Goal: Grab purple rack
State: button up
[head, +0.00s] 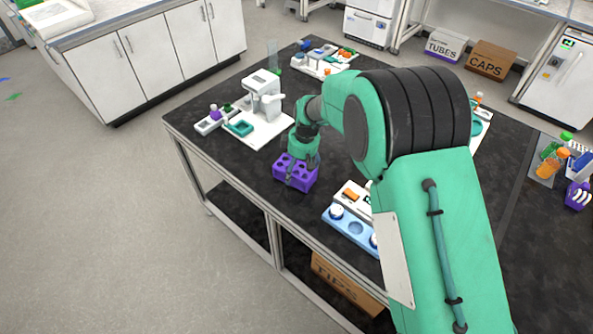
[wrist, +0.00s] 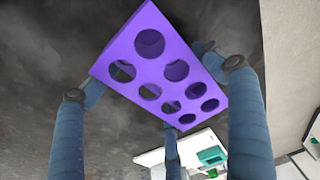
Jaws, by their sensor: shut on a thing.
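The purple rack (head: 304,181) is a block with two rows of round holes, near the front edge of the black bench in the head view. My gripper (head: 301,166) is shut on it from above. In the wrist view the rack (wrist: 149,67) lies slanted between my blue-grey fingers, which touch its opposite sides. The holes I see look empty. I cannot tell whether its underside touches the bench. A second purple rack (head: 576,196) holding white-topped items stands at the far right.
A white tray with a white device (head: 262,95) stands left of the rack. A blue tray (head: 342,224) with round wells stands close on its right. Another white tray (head: 325,67) is farther back. Bare bench (head: 240,178) lies to the left.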

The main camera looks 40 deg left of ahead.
aim_at(297, 164)
notch_tip(297, 164, up, 10)
jog(key=shift+f+p, duration=0.1)
jog(key=shift+p, duration=1)
